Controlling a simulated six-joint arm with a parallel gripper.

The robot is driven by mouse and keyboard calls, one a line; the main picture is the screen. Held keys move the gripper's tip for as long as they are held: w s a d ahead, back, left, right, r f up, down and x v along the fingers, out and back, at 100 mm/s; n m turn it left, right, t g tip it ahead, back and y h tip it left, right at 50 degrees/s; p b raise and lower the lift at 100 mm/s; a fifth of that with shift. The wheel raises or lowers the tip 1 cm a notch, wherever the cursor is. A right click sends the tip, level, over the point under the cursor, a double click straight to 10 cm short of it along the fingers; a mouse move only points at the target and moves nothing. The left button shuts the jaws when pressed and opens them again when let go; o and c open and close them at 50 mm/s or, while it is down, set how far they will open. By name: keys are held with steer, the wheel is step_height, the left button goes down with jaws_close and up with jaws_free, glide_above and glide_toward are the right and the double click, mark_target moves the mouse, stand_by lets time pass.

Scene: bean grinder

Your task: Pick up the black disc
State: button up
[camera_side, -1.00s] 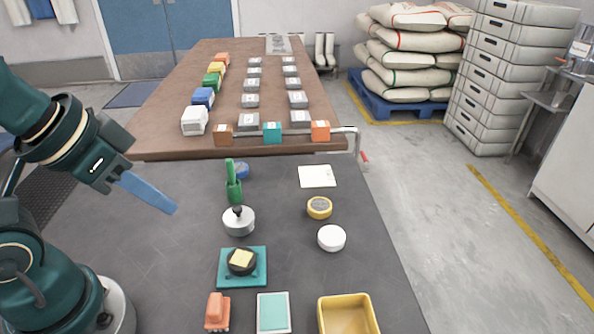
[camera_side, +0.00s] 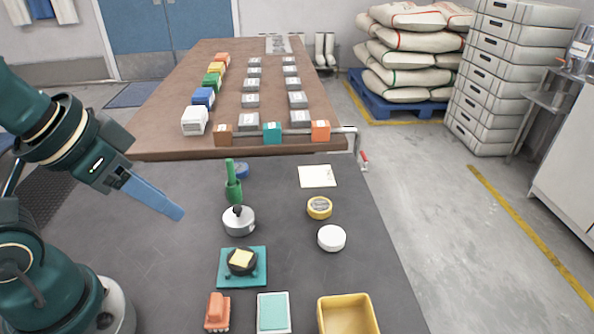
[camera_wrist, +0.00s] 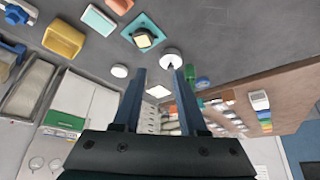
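The black disc (camera_side: 232,266) lies on a teal square plate (camera_side: 222,280) in the front middle of the dark table, with a yellow square block (camera_side: 241,258) on top of it. In the wrist view, the teal plate (camera_wrist: 128,32) and the yellow block (camera_wrist: 141,39) show near the top, with little of the disc visible. My gripper (camera_side: 180,213) is in the air to the upper left of the plate, well apart from the disc. Its blue fingers also show in the wrist view (camera_wrist: 160,75), spread apart with nothing between them.
Near the disc stand a silver-white lidded pot (camera_side: 239,222), a green mortar with pestle (camera_side: 234,187), a yellow tape roll (camera_side: 319,208), a white round piece (camera_side: 331,238), an orange toy-like block (camera_side: 217,312), a teal-topped box (camera_side: 273,313) and a yellow bin (camera_side: 348,299).

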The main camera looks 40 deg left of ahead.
steer(key=o, duration=0.7)
steer(key=w+a+r+m+t+y, duration=0.1)
steer(key=w+a+r+m+t, duration=0.15)
steer(key=w, duration=0.35)
steer(key=w+a+r+m+t+y, duration=0.1)
steer(key=w+a+r+m+t, duration=0.2)
steer(key=w, duration=0.4)
steer(key=m+g+h, duration=0.1)
steer(key=m+h, duration=0.6)
steer(key=m, duration=0.1)
glide_above(239, 258)
steer(key=w+a, duration=0.6)
step_height(239, 258, down, 11)
steer(key=shift+s+f, duration=0.1)
steer(key=shift+f, duration=0.1)
steer(key=s+f+g+h, duration=0.1)
steer(key=s+f, duration=0.1)
steer(key=s, duration=0.1)
steer(key=s+d+f+g+h, duration=0.1)
steer(key=s+f+h, duration=0.1)
steer(key=s+f+n+g+h, duration=0.1)
steer(key=s+f+h, duration=0.1)
steer(key=s, duration=0.1)
steer(key=shift+s+d+f+g, duration=0.2)
steer(key=shift+s+d+g, duration=0.15)
steer(key=shift+d, duration=0.05)
steer(key=shift+s+a+f+n, duration=0.2)
steer(key=shift+f+n, duration=0.2)
steer(key=shift+n, duration=0.15)
steer(key=shift+x, duration=2.5)
